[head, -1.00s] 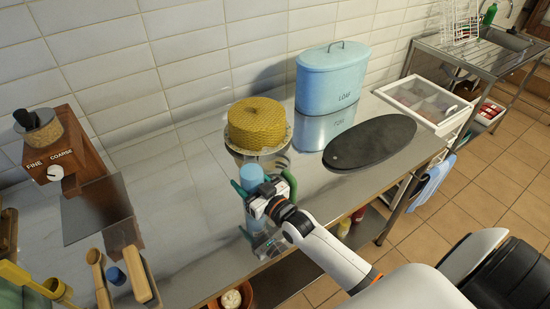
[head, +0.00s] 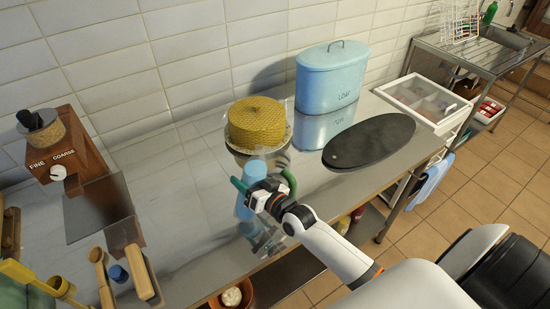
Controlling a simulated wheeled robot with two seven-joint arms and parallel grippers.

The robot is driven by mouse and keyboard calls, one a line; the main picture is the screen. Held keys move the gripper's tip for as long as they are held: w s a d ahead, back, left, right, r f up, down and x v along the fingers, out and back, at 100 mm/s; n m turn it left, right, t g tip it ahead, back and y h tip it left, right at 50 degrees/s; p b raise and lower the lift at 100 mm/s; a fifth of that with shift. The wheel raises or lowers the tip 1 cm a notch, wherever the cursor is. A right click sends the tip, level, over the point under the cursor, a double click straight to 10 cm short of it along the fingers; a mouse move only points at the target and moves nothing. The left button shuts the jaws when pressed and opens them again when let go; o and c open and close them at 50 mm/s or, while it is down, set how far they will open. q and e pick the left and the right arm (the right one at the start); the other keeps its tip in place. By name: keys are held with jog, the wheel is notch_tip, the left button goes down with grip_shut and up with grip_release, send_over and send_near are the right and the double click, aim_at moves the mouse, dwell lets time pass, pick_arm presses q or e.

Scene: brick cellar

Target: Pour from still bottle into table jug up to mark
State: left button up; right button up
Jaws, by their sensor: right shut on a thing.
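My right gripper (head: 264,187) is near the front edge of the steel worktop, with green parts showing on both sides of it. It is shut on a blue-topped bottle (head: 256,170), which looks upright. My gripper covers much of the bottle, and its lower part blends with reflections, so I cannot tell whether its base touches the worktop. I cannot make out a jug or its mark clearly; the area behind the bottle is partly hidden. My left gripper is not in view.
A yellow woven round thing (head: 257,122) stands just behind the bottle. A blue LOAF bin (head: 330,75) and a dark oval board (head: 369,142) are to the right. A wooden grinder (head: 65,150) and wooden tools (head: 140,272) are at left. The worktop (head: 185,195) between is clear.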

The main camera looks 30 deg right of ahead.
aim_at(244, 177)
jog(key=shift+d+r+m+p, duration=0.15)
jog(key=shift+r+m+p, duration=0.35)
jog(key=shift+m, duration=0.3)
jog(key=shift+a+f+m+g, duration=0.25)
jog(key=shift+m+g, duration=0.15)
jog(key=shift+m, duration=0.2)
jog(key=shift+s+a+f+m+y+b, duration=0.1)
jog(key=shift+f+m+y+b, duration=0.05)
jog(key=shift+m+y+b, duration=0.2)
jog(key=shift+s+a+r+m+p, duration=0.2)
jog(key=shift+a+r+m+p, duration=0.15)
jog(key=shift+m, duration=0.2)
jog(key=shift+s+a+f+m+g+y+b, duration=0.15)
jog(key=shift+a+f+m+g+y+b, duration=0.25)
jog(key=shift+m, duration=0.3)
dwell(0.9)
jog(key=shift+s+a+r+m+p, duration=0.1)
jog(key=shift+a+r+m+p, duration=0.1)
jog(key=shift+r+m+p, duration=0.65)
dwell(0.6)
jog(key=shift+w+d+r+m+g+y+p, duration=0.25)
jog(key=shift+d+r+m+g+p, duration=0.25)
jog(key=shift+r+p, duration=0.25)
dwell(1.9)
